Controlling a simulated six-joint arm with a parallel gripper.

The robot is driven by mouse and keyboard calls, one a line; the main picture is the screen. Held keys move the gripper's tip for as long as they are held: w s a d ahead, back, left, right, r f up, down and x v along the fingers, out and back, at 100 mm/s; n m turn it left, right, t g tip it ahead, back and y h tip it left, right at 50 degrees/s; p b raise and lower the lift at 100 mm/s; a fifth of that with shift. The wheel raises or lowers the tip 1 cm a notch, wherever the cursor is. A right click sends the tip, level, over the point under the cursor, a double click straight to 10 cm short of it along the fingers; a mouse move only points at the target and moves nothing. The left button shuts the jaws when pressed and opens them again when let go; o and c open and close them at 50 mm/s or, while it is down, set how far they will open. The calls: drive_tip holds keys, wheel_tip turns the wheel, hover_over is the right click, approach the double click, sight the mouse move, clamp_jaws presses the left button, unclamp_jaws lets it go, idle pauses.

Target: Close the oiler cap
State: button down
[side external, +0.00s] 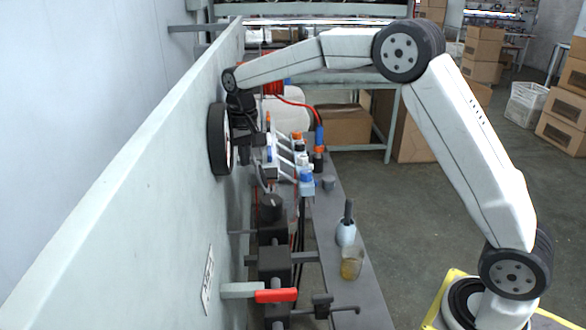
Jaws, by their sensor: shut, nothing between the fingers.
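My gripper (258,140) is at the end of the white arm, beside the pale machine panel and left of a row of blue and white fittings. Its fingers are small and dark here, shut with nothing held. I cannot make out for sure which part is the oiler cap. A dark round cylinder (271,207) stands on the machine parts below my gripper, apart from it. A clear cup with amber liquid (352,264) stands on the grey ledge, farther down and to the right.
A black-rimmed round part (218,139) on the panel (150,190) is close to my gripper's left. Blue and white fittings (304,175) crowd its right. A white bottle (346,232) stands on the ledge. A red-handled lever (275,295) sticks out below.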

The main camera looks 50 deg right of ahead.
drive_tip(key=shift+s+d+f, duration=0.25)
drive_tip(key=shift+s+d, duration=0.35)
drive_tip(key=shift+s+d+f, duration=0.25)
drive_tip(key=shift+s+d, duration=0.6)
drive_tip(key=shift+d, duration=0.05)
drive_tip(key=shift+s+d+r, duration=0.2)
drive_tip(key=shift+s+d, duration=0.05)
drive_tip(key=shift+s, duration=0.05)
drive_tip(key=shift+s+d, duration=0.45)
drive_tip(key=shift+r, duration=0.15)
wheel_tip(320, 180, up, 8)
hover_over(261, 171)
drive_tip(key=s+d, duration=0.2)
drive_tip(key=shift+s+a, duration=0.15)
drive_tip(key=shift+a, duration=0.1)
idle(0.5)
